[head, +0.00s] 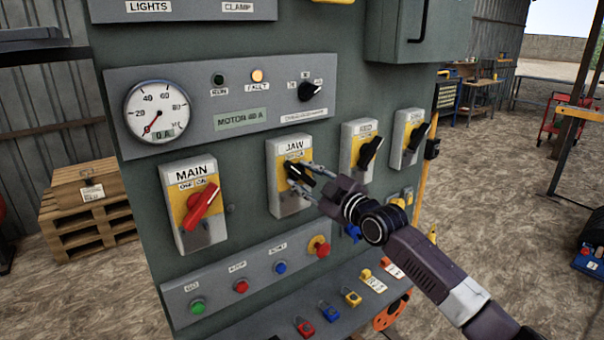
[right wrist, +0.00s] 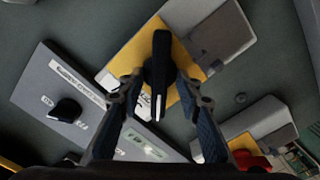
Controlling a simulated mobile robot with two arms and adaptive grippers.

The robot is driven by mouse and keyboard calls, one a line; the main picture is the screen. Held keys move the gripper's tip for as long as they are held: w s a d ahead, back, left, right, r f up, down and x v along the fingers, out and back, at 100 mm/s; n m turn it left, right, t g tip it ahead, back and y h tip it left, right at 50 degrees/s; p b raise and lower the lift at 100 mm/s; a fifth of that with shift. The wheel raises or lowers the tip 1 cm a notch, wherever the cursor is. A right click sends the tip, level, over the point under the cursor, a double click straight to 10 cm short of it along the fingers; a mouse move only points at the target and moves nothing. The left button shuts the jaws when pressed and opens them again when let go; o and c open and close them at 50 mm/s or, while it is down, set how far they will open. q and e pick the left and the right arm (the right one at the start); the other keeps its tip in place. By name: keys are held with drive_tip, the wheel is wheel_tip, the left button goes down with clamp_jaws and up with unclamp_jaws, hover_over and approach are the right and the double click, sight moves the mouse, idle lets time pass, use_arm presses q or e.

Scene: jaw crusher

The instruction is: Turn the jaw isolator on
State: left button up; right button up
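The jaw isolator (head: 285,202) is a grey box with a yellow plate and a "JAW" label, mid-panel in the head view. Its black handle (head: 299,174) slants down to the right there. My right gripper (head: 308,180) is at this handle, with one finger on each side. In the right wrist view the handle (right wrist: 158,75) stands between the two fingertips of the right gripper (right wrist: 160,88). The fingers are apart, with narrow gaps seeming to show beside the handle; contact is unclear. My left gripper is not in view.
The main isolator (head: 194,228) with a red handle is to the left. Two more isolators, one (head: 358,152) and another (head: 408,137), have black handles to the right. A gauge panel (head: 180,75) is above. Push buttons (head: 240,286) and coloured padlocks (head: 353,298) are below.

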drive_tip(key=shift+w+a, duration=0.15)
drive_tip(key=shift+w, duration=0.1)
clamp_jaws()
